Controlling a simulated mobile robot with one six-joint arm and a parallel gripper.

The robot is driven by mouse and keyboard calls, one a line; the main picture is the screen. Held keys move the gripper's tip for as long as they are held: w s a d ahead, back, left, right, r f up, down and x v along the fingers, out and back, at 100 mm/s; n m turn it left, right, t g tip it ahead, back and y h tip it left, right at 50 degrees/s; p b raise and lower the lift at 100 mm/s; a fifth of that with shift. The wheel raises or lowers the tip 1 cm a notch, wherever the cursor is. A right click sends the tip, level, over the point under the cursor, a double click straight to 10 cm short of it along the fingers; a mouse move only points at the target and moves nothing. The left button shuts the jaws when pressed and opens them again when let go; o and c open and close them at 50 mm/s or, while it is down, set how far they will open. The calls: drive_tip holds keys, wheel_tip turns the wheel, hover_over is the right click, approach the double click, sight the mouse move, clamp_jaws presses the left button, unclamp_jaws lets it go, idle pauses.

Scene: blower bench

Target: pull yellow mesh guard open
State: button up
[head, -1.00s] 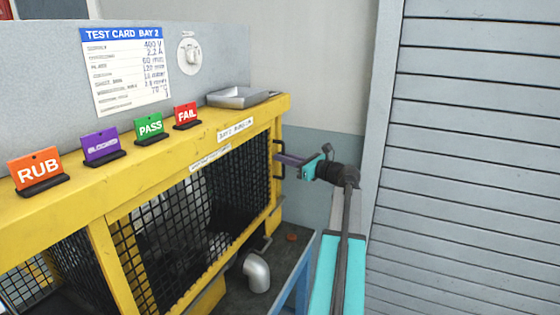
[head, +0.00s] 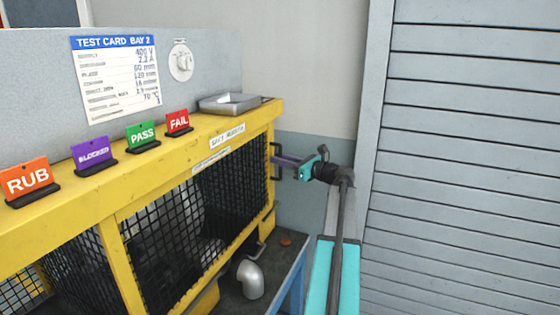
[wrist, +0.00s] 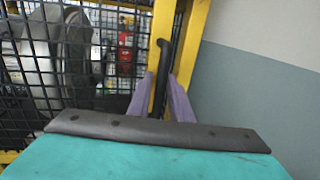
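The yellow-framed guard with black mesh (head: 232,190) stands shut on the front of the yellow bench enclosure. It also shows in the wrist view (wrist: 110,50), where a pale machine part sits behind the mesh. A black upright handle (head: 277,170) is fixed at the guard's right end, and shows in the wrist view (wrist: 161,60). My gripper (head: 276,158) is at the handle, reaching in from the right. In the wrist view, its purple fingers (wrist: 160,77) stand apart, one on each side of the handle. I see no clear grip on it.
RUB (head: 27,180), BLOCKED (head: 91,153), PASS (head: 140,133) and FAIL (head: 178,121) signs and a grey tray (head: 229,104) stand on the enclosure top. A silver elbow pipe (head: 250,280) is low in front. A slatted grey shutter (head: 470,160) is at right.

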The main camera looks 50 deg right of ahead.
drive_tip(key=s+d+b, duration=0.1)
drive_tip(key=s+b, duration=0.1)
drive_tip(key=s, duration=1.1)
drive_tip(key=shift+s+b, duration=0.3)
drive_tip(key=shift+s, duration=0.05)
idle(0.4)
